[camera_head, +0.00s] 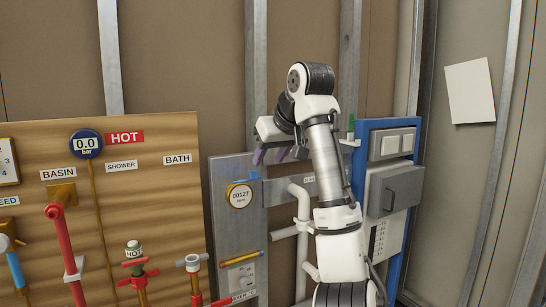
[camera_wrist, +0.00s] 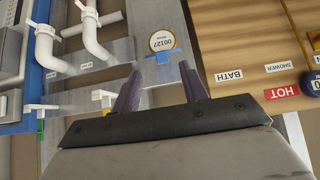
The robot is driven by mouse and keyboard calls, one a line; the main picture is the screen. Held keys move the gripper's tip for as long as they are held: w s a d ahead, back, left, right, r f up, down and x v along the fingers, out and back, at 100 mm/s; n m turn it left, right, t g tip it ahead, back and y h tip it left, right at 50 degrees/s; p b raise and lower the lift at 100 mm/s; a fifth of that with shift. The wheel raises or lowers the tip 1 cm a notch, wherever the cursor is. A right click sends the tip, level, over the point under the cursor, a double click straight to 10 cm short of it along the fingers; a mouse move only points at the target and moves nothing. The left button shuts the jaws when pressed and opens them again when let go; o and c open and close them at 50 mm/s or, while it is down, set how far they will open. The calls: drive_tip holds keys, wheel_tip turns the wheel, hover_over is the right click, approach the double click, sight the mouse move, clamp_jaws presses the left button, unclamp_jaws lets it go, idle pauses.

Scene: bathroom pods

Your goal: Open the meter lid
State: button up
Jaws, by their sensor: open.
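The meter (camera_head: 239,195) is a round white dial with a brass rim reading 00127, on a grey metal panel. A small blue piece (camera_head: 254,175) sits at its upper right edge; I cannot tell whether this is the lid. In the wrist view the meter (camera_wrist: 162,40) appears upside down, with the blue piece (camera_wrist: 164,56) at its lower edge. My gripper (camera_head: 271,155) is above and to the right of the meter in the head view. In the wrist view its purple fingers (camera_wrist: 158,67) are apart and empty, with the blue piece showing between and beyond their tips.
White pipes (camera_head: 300,215) run right of the meter, partly behind my arm. A blue-framed panel with a grey box (camera_head: 394,190) stands further right. A wooden board (camera_head: 120,190) with valves and a gauge (camera_head: 86,144) is on the left. A copper pipe (camera_head: 240,258) lies below the meter.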

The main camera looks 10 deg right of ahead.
drive_tip(key=shift+v, duration=0.75)
drive_tip(key=shift+c, duration=0.4)
